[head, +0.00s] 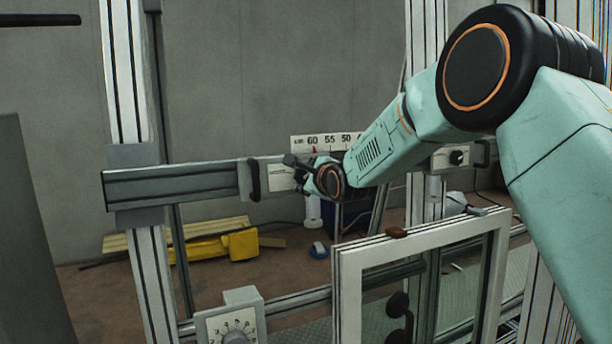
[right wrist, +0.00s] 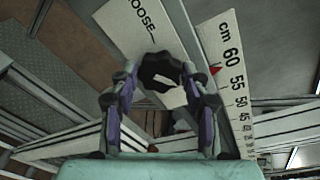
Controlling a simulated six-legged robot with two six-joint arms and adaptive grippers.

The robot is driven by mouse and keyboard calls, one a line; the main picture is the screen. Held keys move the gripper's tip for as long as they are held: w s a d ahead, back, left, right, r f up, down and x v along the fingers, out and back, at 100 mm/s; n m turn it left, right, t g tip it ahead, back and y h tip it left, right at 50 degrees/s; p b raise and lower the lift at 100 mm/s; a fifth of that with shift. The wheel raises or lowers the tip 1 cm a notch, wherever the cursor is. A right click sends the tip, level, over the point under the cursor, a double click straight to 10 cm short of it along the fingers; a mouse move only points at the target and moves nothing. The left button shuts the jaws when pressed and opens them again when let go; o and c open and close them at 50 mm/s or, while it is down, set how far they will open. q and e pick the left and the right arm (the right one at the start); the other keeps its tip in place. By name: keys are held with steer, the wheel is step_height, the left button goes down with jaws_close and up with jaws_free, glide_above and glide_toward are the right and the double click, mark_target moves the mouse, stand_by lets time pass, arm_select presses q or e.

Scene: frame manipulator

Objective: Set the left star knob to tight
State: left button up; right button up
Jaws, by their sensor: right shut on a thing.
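The left star knob (right wrist: 158,72) is black and lobed, with a pale mark across its face. It sits on a light plate (right wrist: 120,22) where the letters "OOSE" show in the right wrist view. My right gripper (right wrist: 161,85) has a finger on each side of the knob and is shut on it. In the head view, my right gripper (head: 303,168) is at the left carriage plate (head: 280,178) on the horizontal rail (head: 170,185), and the wrist hides most of the knob. My left gripper is not in view.
A centimetre scale (head: 320,141) runs along the rail, with a red pointer (right wrist: 215,70) between 55 and 60. A second dark knob (head: 457,157) is farther right. A framed panel (head: 420,245) with dark handles stands below, and a dial box (head: 232,322) is at lower left.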

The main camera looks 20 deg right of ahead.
steer(key=shift+d+m+y+p, duration=0.1)
steer(key=shift+m+y+p, duration=0.3)
steer(key=shift+m+p, duration=1.25)
steer(key=o, duration=1.2)
steer(key=shift+c, duration=0.2)
steer(key=v, duration=1.2)
